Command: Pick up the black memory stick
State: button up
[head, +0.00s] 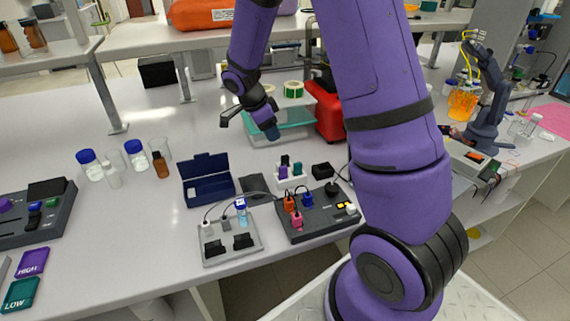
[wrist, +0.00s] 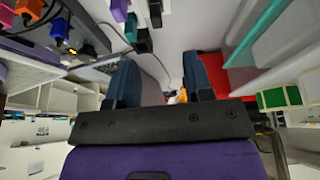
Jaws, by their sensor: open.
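A white holder (head: 291,181) stands behind the dark control box, with small upright sticks in it, among them a purple one (head: 284,160) and a teal one (head: 297,168). A dark piece shows beside them; in the wrist view a black piece (wrist: 155,13) appears near the purple and teal sticks at the top. I cannot tell for certain that it is the black memory stick. My gripper (head: 271,131) hangs above the bench, behind and left of the holder. In the wrist view my gripper (wrist: 164,84) has its blue fingers apart with nothing between them.
The dark control box (head: 318,216) with coloured plugs and a grey cabled panel (head: 230,242) are in front. An open blue case (head: 207,181) lies left of the holder. A red container (head: 329,112) and a teal-topped box (head: 282,125) stand behind. Bottles stand farther left.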

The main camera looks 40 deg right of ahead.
aim_at(284, 156)
jog(key=x, duration=0.6)
jog(key=shift+w+f, duration=0.15)
jog(key=shift+f, duration=0.1)
jog(key=shift+s+x, duration=0.2)
jog(key=shift+x, duration=1.15)
jog(key=shift+s+x, duration=0.2)
jog(key=shift+x, duration=1.15)
jog(key=shift+r, duration=0.1)
grip_shut()
